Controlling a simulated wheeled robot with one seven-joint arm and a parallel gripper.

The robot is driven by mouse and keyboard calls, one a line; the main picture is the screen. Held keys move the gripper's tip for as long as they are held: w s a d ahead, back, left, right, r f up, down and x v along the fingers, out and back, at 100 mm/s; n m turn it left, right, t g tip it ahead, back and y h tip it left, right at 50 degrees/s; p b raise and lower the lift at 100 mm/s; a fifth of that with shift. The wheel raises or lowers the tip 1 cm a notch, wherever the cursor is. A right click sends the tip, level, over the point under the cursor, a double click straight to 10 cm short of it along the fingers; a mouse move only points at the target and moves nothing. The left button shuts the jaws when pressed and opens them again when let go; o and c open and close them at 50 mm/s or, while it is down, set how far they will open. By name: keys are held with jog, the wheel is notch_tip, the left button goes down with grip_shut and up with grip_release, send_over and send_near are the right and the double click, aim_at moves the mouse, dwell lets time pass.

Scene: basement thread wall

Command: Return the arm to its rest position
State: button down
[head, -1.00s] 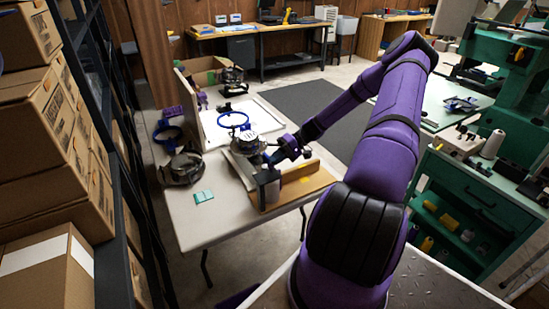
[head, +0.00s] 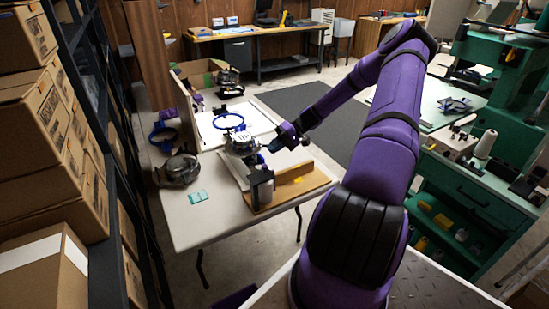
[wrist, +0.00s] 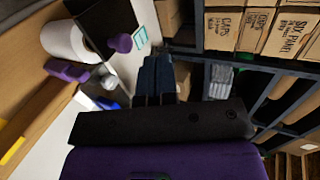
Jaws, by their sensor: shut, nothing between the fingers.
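My purple arm reaches from the lower right over the white table (head: 195,228). My gripper (head: 270,147) is above the table, near a small device with a white top and blue parts (head: 241,144). In the head view I cannot tell how far apart they are. In the wrist view my gripper's dark blue fingers (wrist: 157,72) are together with nothing between them.
A wooden tray (head: 292,186) with a dark-and-white cylinder (head: 262,188) stands at the table's front right. Headgear (head: 181,169) and a teal card (head: 198,197) lie to the left. Shelves with cardboard boxes (head: 45,125) line the left; a green machine bench (head: 465,200) stands right.

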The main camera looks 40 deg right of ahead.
jog(key=f+v, duration=0.1)
jog(key=v, duration=0.7)
jog(key=shift+d, duration=0.3)
jog(key=shift+w+r, duration=0.1)
jog(key=s+a+r+n+g+h, duration=0.2)
jog(key=a+r+g+h, duration=0.5)
jog(key=a+r, duration=1.6)
jog(key=s+a+r+t+h, duration=0.2)
jog(key=s+a+r+t, duration=0.2)
jog(key=s, duration=0.6)
jog(key=s+a+r+n+t+h, duration=0.1)
jog(key=s+a+r+t+h, duration=0.2)
jog(key=s+a+r+t, duration=0.2)
jog(key=s+a+r, duration=0.2)
jog(key=s+a, duration=0.2)
jog(key=s, duration=0.2)
jog(key=shift+s+r+h, duration=0.15)
jog(key=shift+r+h, duration=0.15)
jog(key=shift+r, duration=0.1)
